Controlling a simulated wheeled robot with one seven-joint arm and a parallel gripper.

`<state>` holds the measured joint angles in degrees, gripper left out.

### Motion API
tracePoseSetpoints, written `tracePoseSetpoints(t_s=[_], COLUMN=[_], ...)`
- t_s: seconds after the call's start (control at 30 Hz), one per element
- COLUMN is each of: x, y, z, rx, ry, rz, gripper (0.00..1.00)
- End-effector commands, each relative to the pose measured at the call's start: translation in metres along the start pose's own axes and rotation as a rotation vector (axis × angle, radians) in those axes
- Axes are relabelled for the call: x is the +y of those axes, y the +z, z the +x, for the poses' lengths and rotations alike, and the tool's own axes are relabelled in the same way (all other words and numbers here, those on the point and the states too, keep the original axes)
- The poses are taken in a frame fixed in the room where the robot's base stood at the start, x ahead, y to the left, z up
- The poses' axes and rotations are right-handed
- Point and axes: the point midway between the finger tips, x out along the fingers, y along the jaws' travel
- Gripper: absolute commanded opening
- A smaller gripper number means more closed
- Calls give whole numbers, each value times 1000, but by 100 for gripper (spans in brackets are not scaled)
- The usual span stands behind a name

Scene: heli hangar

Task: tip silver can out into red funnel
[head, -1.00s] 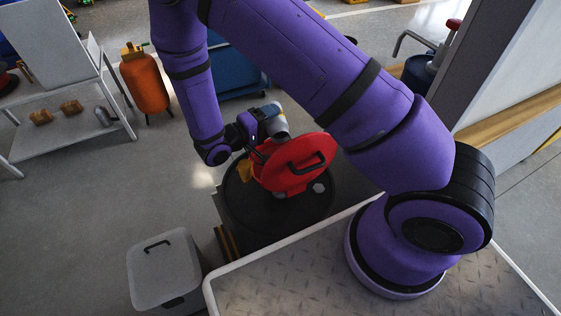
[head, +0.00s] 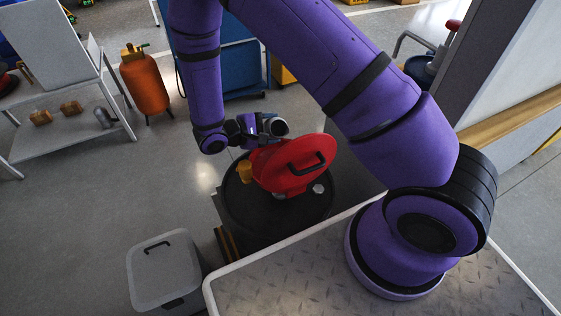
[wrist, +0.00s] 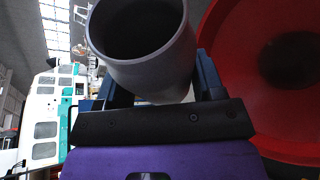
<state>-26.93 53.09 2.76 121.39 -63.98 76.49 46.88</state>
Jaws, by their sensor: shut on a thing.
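The silver can (wrist: 150,66) is held in my gripper (wrist: 155,95), with its open dark mouth toward the wrist view's top. In the head view the can (head: 275,127) is partly hidden behind the raised red lid. The gripper (head: 262,127) is shut on it, at the far side of the red funnel (head: 262,160). The funnel stands on a black drum, its lid with a black handle standing up and hiding much of the bowl. In the wrist view the funnel (wrist: 215,50) fills the right side, close beside the can. I cannot tell what is inside the can.
The black drum (head: 240,208) carries a brass fitting (head: 244,171). A grey lidded bin (head: 165,268) stands at the lower left. An orange gas cylinder (head: 145,84) and a grey shelf (head: 75,132) stand left. A blue cabinet (head: 235,72) is behind.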

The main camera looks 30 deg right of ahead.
Motion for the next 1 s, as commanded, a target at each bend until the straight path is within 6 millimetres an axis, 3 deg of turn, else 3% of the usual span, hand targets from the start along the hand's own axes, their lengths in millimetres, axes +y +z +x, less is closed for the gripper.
tracePoseSetpoints(t_s=[0.27,0.67,1.0], x=[2,5,20], y=[2,-14,-13], z=[-1,6,5], rx=[-13,-35,-51], ry=[-75,-178,-260], rz=[-175,-422,-620], gripper=[34,34,34])
